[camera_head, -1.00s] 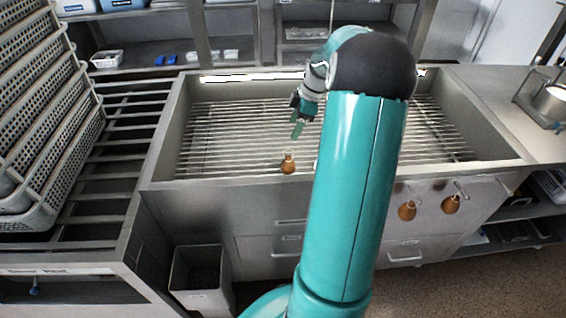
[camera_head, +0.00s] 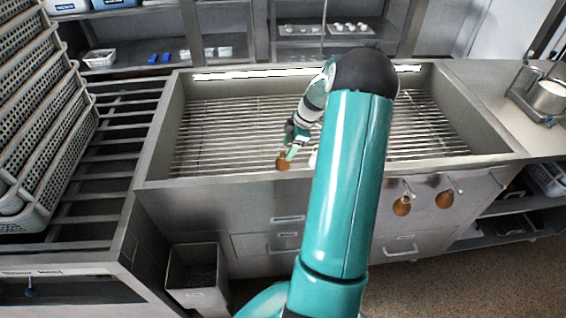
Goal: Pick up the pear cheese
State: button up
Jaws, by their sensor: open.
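A brown pear-shaped cheese (camera_head: 282,164) sits near the front edge of the slatted metal basin. Two more brown pear cheeses (camera_head: 401,206) and (camera_head: 445,199) hang from short rods on the front of the counter. My gripper (camera_head: 290,153) is open, with its green fingers right at the top of the cheese in the basin. The fingers overlap the cheese's upper part in the picture; I cannot tell whether they touch it. A pale thing (camera_head: 312,160) shows just right of it, partly hidden by my arm.
The metal basin (camera_head: 160,130) has raised walls around its slats. Stacked perforated baskets (camera_head: 38,205) stand at the left on a rack. A grey bin (camera_head: 193,270) stands on the floor in front. A metal pot (camera_head: 545,98) is on the right counter.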

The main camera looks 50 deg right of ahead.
aim_at(283, 158)
jog(key=x, duration=0.3)
jog(key=shift+w+f, duration=0.1)
jog(key=shift+f, duration=0.2)
jog(key=c, duration=1.1)
